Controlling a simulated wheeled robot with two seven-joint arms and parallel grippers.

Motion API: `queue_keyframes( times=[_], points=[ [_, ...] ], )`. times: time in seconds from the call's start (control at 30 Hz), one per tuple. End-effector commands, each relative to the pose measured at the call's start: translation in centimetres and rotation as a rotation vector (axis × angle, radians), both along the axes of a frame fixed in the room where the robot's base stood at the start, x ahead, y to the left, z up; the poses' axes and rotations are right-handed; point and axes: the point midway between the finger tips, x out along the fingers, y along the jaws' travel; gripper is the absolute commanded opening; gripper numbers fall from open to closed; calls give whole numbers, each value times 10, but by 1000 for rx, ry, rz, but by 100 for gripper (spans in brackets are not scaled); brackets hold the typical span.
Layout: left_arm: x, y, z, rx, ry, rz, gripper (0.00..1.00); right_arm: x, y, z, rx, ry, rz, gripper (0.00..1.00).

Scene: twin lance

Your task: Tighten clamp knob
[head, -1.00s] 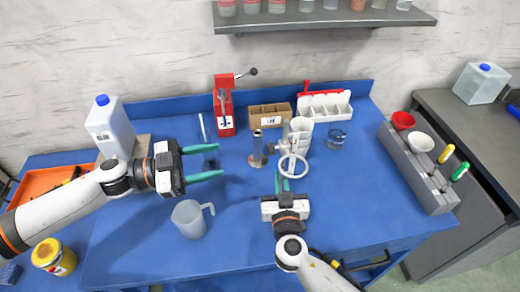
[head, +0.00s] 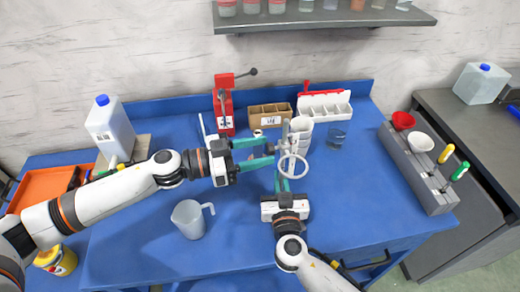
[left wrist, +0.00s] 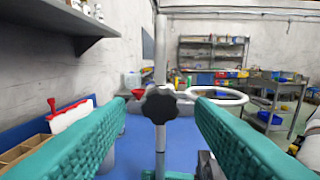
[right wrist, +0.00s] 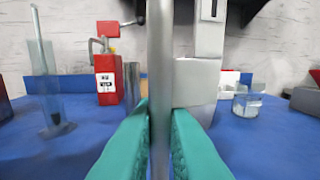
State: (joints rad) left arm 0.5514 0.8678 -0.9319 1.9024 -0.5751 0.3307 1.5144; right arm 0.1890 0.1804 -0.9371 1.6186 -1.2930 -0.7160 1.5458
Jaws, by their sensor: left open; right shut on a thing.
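The clamp's black knob (left wrist: 160,105) is in the middle of the left wrist view, in front of the upright metal rod (left wrist: 160,50). The pale ring (left wrist: 228,97) reaches out to the right of the rod there; it also shows in the head view (head: 304,170). My left gripper (head: 272,154) is open, its teal fingers on either side of the knob with gaps between. In the head view the knob cannot be made out. My right gripper (head: 283,183) is shut on the rod, which stands upright between its fingers in the right wrist view (right wrist: 160,85).
A clear jug (head: 189,219) stands on the blue table before my left arm. A red press (head: 223,105), cardboard bin (head: 268,117) and glass beaker (head: 337,137) stand behind. A glass cylinder (right wrist: 50,95) stands left of the rod.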

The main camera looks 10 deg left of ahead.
Motion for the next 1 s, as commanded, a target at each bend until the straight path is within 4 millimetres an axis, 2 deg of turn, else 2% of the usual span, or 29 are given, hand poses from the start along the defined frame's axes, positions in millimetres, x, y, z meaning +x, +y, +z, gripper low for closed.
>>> queue_keyframes(
  times=[0.37, 0.6, 0.67, 1.0],
  points=[
    [3, -7, 0, 2, -1, 1, 49, 0, -1, -1, -1, 2, -1, 0],
    [3, -6, 0, 1, -1, 1, 11, 0, -1, -1, -1, 2, -1, 0],
    [3, -6, 0, 1, -1, 1, 4, 0, -1, -1, -1, 2, -1, 0],
    [3, -6, 0, 23, -50, 1, 3, 0, -1, -1, -1, 2, -1, 0]
  ],
)
